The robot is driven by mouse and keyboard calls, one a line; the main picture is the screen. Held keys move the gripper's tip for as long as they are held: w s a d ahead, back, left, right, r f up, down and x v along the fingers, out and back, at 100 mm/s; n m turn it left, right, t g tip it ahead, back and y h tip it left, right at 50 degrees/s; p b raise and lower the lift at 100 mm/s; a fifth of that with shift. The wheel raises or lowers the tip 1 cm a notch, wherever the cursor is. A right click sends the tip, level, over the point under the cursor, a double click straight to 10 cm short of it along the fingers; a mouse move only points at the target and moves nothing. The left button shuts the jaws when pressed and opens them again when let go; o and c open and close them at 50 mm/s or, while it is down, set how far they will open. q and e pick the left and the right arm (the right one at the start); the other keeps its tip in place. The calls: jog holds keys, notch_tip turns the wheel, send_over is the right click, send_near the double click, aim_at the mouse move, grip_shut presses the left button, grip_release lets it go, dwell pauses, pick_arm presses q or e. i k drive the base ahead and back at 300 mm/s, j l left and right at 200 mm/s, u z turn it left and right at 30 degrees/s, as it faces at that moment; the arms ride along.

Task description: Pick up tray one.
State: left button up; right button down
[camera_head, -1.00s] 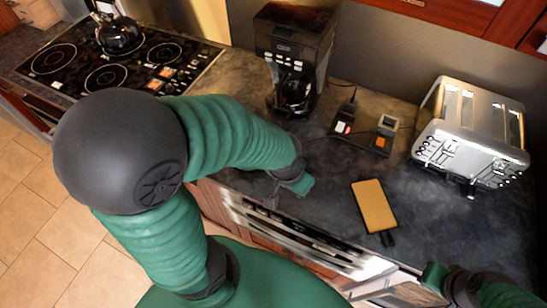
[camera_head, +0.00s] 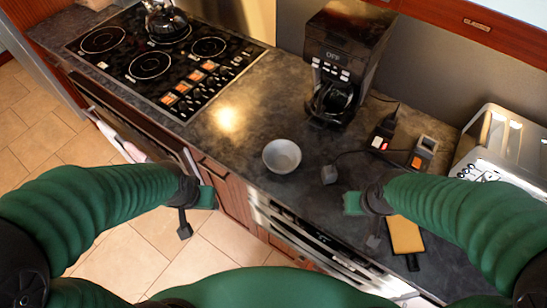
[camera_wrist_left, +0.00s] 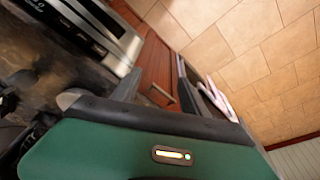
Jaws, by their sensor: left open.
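No thing that I can surely call tray one shows. A flat tan rectangular board (camera_head: 405,234) with a short black end lies on the dark counter at the right in the head view, partly behind my right arm. My left gripper (camera_head: 196,212) is open and empty, in front of the cabinet fronts and over the tiled floor. My right gripper (camera_head: 362,220) hangs over the counter's front part, left of the board, its fingers apart and empty. In the left wrist view, the counter, the drawer fronts and the floor show past my gripper.
A grey bowl (camera_head: 282,156) sits near the counter's front edge. A coffee maker (camera_head: 340,70), small corded devices (camera_head: 424,150) and a toaster (camera_head: 505,145) stand behind. A cooktop (camera_head: 165,60) with a kettle is at left. A steel-fronted appliance (camera_head: 320,245) is below the counter.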

aim_at(405, 237)
jog(key=z, duration=1.55)
